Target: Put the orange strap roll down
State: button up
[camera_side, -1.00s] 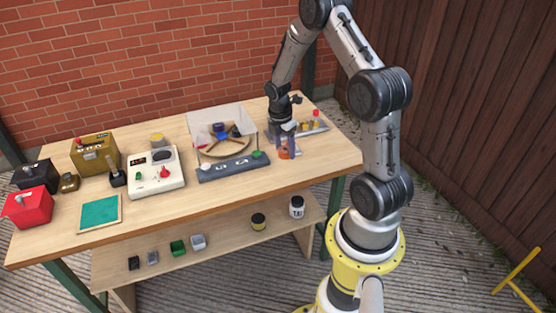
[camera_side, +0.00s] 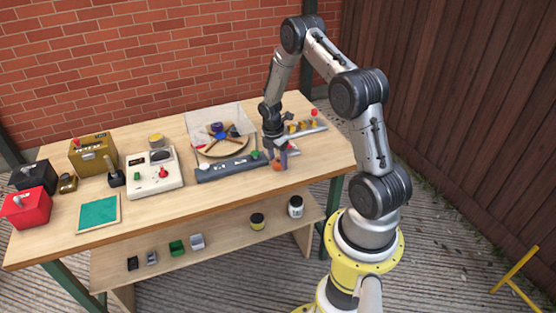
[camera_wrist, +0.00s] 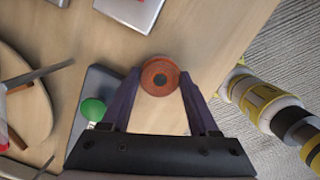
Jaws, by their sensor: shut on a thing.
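The orange strap roll (camera_side: 278,167) is low at the front part of the wooden table, right of the dark grey bar with the green button. I cannot tell whether the roll touches the tabletop.
The dark grey bar (camera_side: 232,168) with its green button (camera_wrist: 92,109) is close on the left. A round turntable (camera_side: 222,146) with a clear guard stands behind it. A metal rail (camera_side: 308,130) with a red knob is behind my gripper. Bare table (camera_side: 325,152) lies to the right.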

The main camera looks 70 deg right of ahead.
jog(key=shift+f, duration=0.1)
jog(key=o, duration=1.1)
